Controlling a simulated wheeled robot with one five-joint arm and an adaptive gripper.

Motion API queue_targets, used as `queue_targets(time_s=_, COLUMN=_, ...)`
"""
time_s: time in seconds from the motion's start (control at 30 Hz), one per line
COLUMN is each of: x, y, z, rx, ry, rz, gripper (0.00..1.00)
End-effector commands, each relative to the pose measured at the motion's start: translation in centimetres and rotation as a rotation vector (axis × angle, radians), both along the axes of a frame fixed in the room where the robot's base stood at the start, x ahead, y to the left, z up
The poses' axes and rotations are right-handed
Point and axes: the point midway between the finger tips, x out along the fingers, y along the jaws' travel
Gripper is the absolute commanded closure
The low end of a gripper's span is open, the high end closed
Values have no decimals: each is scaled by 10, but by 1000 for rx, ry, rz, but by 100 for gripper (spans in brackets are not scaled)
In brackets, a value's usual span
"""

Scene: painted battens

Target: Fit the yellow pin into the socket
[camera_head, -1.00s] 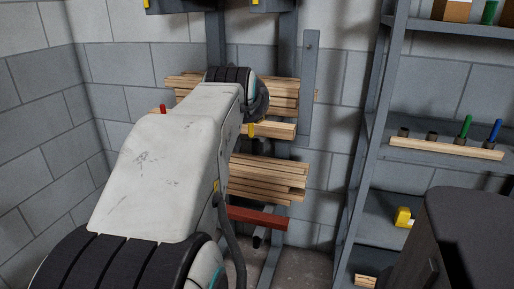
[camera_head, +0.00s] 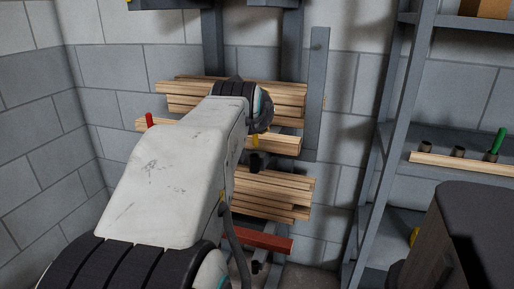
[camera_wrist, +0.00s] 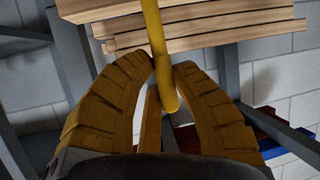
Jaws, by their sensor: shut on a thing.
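The yellow pin (camera_wrist: 155,45) shows in the wrist view as a long round rod, running from the top edge down between the fingers. My gripper (camera_wrist: 168,78) has ochre ridged fingers shut on the pin near its lower end. In the head view my arm hides the gripper. A small yellow patch (camera_head: 255,141) shows beside the arm there; I cannot tell whether it is the pin. Dark round sockets (camera_head: 426,148) stand on a wooden strip on the right shelf, one holding a green pin (camera_head: 498,140). I cannot tell which socket is the pin's.
Stacked wooden battens (camera_head: 275,190) lie on a grey rack against the block wall, with a red batten (camera_head: 258,242) below. The grey shelf post (camera_head: 388,150) rises at the right. A dark rounded block (camera_head: 485,205) fills the lower right.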

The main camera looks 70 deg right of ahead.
Motion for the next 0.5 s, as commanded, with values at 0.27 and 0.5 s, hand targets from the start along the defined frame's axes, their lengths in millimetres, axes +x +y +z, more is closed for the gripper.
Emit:
queue_targets(time_s=0.27, x=0, y=0, z=-27, rx=-1, ry=0, rz=0, gripper=100)
queue_targets(time_s=0.5, x=0, y=0, z=-47, rx=1, ry=0, rz=0, gripper=100)
